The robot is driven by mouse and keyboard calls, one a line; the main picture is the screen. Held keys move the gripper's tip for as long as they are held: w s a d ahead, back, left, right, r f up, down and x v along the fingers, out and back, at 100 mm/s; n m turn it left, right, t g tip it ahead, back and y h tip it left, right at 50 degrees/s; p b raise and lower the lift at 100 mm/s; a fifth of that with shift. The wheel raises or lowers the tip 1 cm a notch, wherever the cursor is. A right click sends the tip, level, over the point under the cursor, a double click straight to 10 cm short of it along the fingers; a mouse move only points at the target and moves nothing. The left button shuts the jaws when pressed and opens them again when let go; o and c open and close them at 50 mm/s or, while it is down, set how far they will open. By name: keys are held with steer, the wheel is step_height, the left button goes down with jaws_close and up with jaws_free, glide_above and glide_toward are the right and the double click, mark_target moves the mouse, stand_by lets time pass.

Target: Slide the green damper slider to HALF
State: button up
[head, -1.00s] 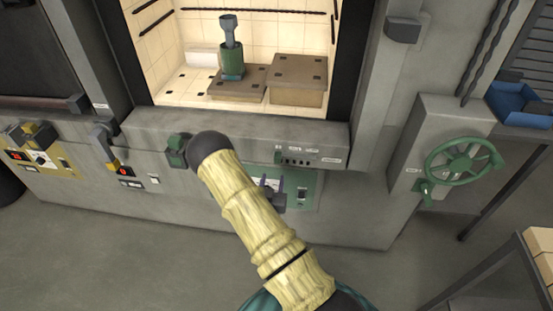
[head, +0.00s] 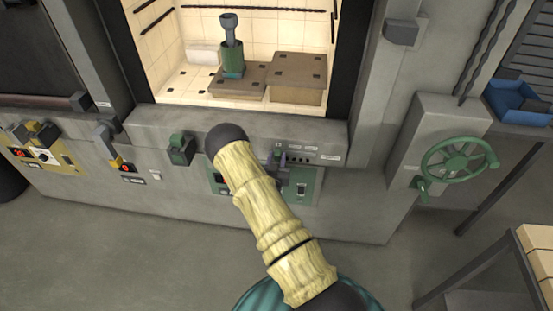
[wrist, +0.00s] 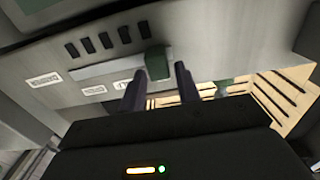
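The green damper slider (wrist: 158,63) is a small green block at the right end of a pale rail in the wrist view. In the head view a bit of it (head: 277,147) shows below the furnace opening, at the left end of a row of small labels. My gripper (wrist: 159,72) is open, with its two dark fingers apart and their tips on either side of the slider. I cannot tell whether either finger touches it. In the head view my arm hides most of the gripper.
A green panel (head: 310,187) with a switch lies below the slider. A green handwheel (head: 459,159) is on the right, and a green lever block (head: 181,149) on the left. The lit chamber above holds a green vessel (head: 232,59) on brown blocks (head: 238,79).

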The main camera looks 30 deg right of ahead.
jaws_close()
steer(key=s+d, duration=0.1)
steer(key=s+d+b, duration=0.1)
steer(key=d, duration=0.1)
steer(key=s+d+b, duration=0.1)
steer(key=d, duration=0.1)
steer(key=shift+s, duration=0.25)
steer(key=shift+o, duration=1.7)
jaws_free()
steer(key=b+v, duration=0.3)
steer(key=v, duration=1.4)
steer(key=shift+a, duration=0.2)
